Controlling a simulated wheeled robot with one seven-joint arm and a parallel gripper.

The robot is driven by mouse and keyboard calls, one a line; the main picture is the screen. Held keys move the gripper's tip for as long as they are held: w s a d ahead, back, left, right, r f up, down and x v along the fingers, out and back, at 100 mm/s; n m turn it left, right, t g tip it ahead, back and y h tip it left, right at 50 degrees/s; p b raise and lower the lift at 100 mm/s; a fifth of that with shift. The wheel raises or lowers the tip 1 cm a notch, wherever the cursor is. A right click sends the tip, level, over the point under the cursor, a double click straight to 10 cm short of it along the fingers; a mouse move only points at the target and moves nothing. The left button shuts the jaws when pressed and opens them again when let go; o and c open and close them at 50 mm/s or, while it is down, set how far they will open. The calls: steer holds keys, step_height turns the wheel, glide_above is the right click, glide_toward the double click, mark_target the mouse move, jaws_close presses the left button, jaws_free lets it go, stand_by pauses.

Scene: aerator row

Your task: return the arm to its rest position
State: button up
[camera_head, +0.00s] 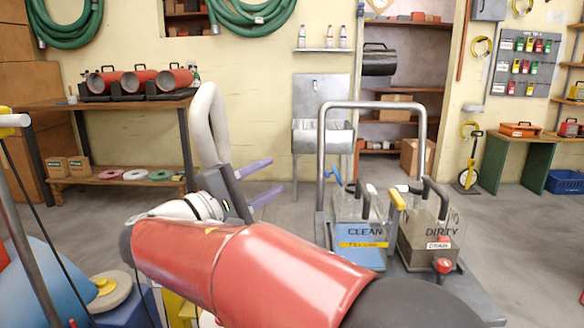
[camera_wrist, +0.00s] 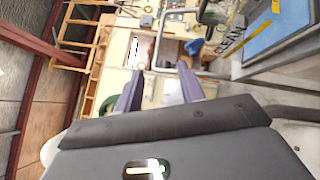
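My gripper (camera_head: 277,172) is left of centre in the head view, out in the air in front of the back wall, with its two violet fingers pointing right. The fingers are apart with nothing between them. They also show apart in the wrist view (camera_wrist: 160,82), with only the distant room between them. My red and white arm stretches across the lower middle of the head view and hides part of the floor and the cart's near side.
A cart (camera_head: 322,190) with a tall handle carries a clear CLEAN tank (camera_head: 360,232) and a DIRTY tank (camera_head: 428,238), right of my gripper. A workbench (camera_head: 110,104) with red cylinders stands back left. A sink (camera_head: 322,137) is behind. Floor at right is open.

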steer(key=s+d+f+m+g+y, duration=0.1)
steer(key=s+d+f+g+y, duration=0.2)
steer(key=d, duration=0.4)
steer(key=s+d+f+m+g+y, duration=0.1)
steer(key=s+d+f+m+g, duration=0.15)
steer(key=d+f, duration=0.35)
steer(key=s+d+f+m+g+y, duration=0.1)
steer(key=s+d+f+g+y, duration=0.15)
steer(key=d, duration=0.55)
steer(key=s+f+m+y+b, duration=0.5)
steer(key=s+f+m+y, duration=0.2)
steer(key=s+f, duration=0.6)
step_height(320, 180, down, 3)
steer(key=shift+s+a+r+m+y, duration=0.15)
steer(key=shift+a+m+y, duration=0.2)
steer(key=shift+y, duration=0.1)
